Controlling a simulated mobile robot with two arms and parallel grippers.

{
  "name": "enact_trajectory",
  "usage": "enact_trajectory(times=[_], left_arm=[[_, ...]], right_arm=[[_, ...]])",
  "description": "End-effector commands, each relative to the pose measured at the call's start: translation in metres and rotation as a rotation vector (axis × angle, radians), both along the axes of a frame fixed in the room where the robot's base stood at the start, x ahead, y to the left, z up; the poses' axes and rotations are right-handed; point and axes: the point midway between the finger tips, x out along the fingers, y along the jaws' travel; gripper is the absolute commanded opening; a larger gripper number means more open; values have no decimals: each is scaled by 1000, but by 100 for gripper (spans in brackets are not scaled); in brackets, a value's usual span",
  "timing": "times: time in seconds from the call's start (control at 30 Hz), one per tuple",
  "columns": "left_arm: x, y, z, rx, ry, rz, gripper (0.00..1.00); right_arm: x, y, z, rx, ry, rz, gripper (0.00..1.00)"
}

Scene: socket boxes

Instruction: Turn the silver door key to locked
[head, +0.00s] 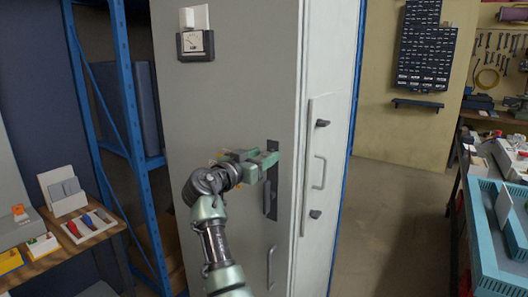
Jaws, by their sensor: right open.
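A tall grey cabinet (225,95) stands in front of me, with a dark upright lock plate (272,207) near its right edge. My right gripper (270,159) is open at the upper part of this plate, its green fingers close to the cabinet face. I cannot make out the silver key; the fingers and wrist cover part of the plate, and I cannot tell whether they touch anything. My left gripper is not in view.
A side panel (313,250) carries a handle (319,172) and two dark knobs. A gauge box (195,45) is high on the cabinet. A wooden shelf (75,243) with tools is at left, a teal tray (485,240) at right. The floor between is clear.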

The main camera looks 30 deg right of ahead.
Motion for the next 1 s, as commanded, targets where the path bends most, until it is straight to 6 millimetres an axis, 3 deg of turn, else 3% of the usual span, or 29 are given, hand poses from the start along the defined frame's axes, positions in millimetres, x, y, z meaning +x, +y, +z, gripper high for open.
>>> enact_trajectory(times=[0.33,0.53,1.0], left_arm=[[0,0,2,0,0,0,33],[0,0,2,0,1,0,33],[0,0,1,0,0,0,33]], right_arm=[[3,-6,-1,1,0,1,51],[2,-6,-1,1,0,1,0],[3,-5,-1,-36,88,2,0]])
